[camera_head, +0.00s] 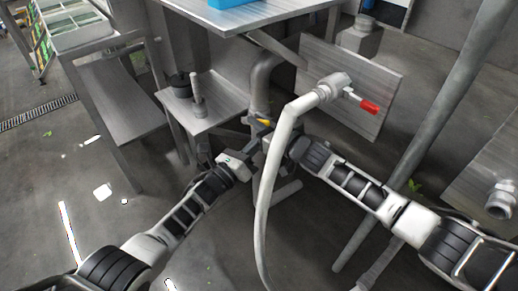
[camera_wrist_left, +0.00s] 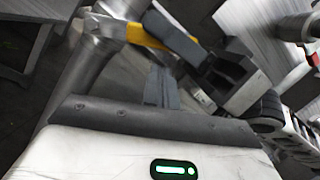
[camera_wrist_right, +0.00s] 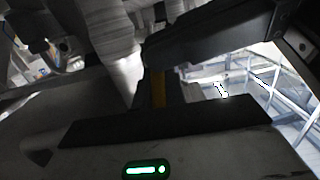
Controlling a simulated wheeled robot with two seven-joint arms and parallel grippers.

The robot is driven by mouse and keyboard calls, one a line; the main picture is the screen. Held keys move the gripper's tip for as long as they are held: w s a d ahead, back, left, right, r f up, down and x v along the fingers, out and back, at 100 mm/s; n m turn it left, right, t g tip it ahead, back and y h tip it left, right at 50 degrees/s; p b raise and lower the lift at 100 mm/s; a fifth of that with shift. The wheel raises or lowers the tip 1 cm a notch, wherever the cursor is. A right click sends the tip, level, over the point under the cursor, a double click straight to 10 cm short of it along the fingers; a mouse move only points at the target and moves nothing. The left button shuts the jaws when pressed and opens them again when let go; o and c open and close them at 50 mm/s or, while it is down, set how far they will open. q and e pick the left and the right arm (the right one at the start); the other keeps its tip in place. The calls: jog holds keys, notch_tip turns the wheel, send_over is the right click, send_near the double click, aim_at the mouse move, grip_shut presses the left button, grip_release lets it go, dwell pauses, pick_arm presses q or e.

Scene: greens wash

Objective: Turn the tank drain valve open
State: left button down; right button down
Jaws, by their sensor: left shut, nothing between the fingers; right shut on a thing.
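The drain valve has a yellow handle (camera_head: 264,122) at the lower end of the grey drain pipe (camera_head: 262,78). The yellow handle also shows in the left wrist view (camera_wrist_left: 146,37) and in the right wrist view (camera_wrist_right: 158,90). My right gripper (camera_head: 268,133) is shut on this handle; its dark fingers show at the handle's end in the left wrist view (camera_wrist_left: 178,38). My left gripper (camera_head: 250,151) is shut and empty, just below and left of the valve. The valve body is largely hidden by my grippers and the white hose (camera_head: 268,175).
The hose runs up to a fitting with a red lever (camera_head: 369,107) before a steel panel (camera_head: 385,72). A low steel stand (camera_head: 222,98) is left of the pipe. The tank's steel top (camera_head: 240,20) is above, and a slanted grey post (camera_head: 440,110) stands right.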

pick_arm(q)
jog(key=shift+w+a+r, duration=0.15)
jog(key=shift+w+r, duration=0.05)
jog(key=shift+r, duration=0.3)
